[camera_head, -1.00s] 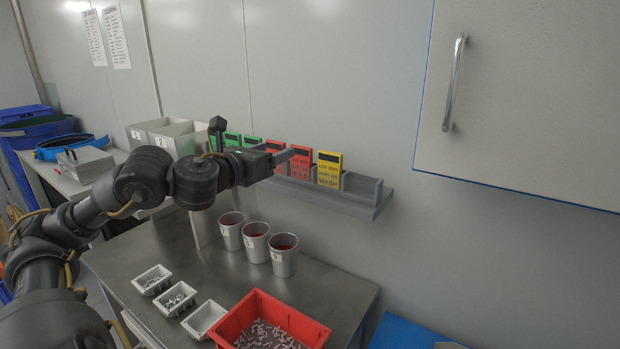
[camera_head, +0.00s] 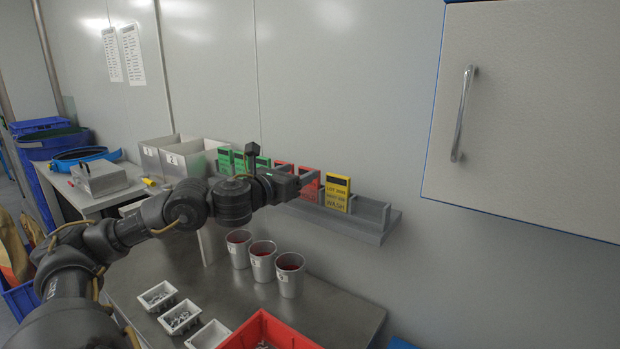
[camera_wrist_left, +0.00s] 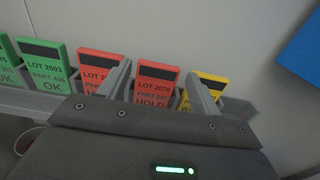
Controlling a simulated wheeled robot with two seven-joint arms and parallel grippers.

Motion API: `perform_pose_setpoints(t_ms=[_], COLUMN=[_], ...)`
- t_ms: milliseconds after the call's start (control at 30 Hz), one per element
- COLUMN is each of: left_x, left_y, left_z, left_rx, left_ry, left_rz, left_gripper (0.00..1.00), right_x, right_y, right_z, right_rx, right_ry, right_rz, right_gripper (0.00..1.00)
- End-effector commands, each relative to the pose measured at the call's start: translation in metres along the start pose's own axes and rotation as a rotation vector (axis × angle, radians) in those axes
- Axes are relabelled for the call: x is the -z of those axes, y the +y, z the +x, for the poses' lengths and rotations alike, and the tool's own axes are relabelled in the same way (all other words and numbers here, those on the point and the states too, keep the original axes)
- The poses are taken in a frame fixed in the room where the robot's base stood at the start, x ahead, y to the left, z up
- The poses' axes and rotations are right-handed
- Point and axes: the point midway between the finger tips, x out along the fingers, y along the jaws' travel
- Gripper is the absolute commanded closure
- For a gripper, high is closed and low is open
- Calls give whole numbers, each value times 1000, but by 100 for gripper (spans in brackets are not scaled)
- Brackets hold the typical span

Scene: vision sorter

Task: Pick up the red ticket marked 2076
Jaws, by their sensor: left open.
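The red ticket marked 2076 (camera_wrist_left: 155,82) stands upright in the wall rack, reading LOT 2076 and HOLD. It lies between the two spread fingers of my left gripper (camera_wrist_left: 160,92) in the left wrist view. The gripper is open, and I cannot tell whether a finger touches the ticket. In the head view my left gripper (camera_head: 309,179) is at the red ticket (camera_head: 311,194) and partly covers it. My right gripper is not in view.
A second red ticket (camera_wrist_left: 96,67) stands to the left and a yellow ticket (camera_wrist_left: 210,88) close to the right. Green tickets (camera_wrist_left: 43,62) stand farther left. Below the rack (camera_head: 368,229) are cups (camera_head: 263,264) and a red bin (camera_head: 240,337).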

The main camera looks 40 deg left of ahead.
Motion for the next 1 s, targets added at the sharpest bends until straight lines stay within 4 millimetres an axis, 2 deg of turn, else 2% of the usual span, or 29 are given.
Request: perform_pose_setpoints(t_ms=[367,733,1000], left_x=[0,2,6], left_y=[0,-1,-2], left_z=[8,49,57], left_rx=[-2,-2,-1], left_ry=[-1,-1,-1], left_rz=[-1,-3,3], left_gripper=[36,36,36], right_x=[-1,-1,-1], right_y=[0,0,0], right_z=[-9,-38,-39], right_rx=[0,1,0], right_ry=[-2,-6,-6], right_rz=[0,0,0], right_gripper=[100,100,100])
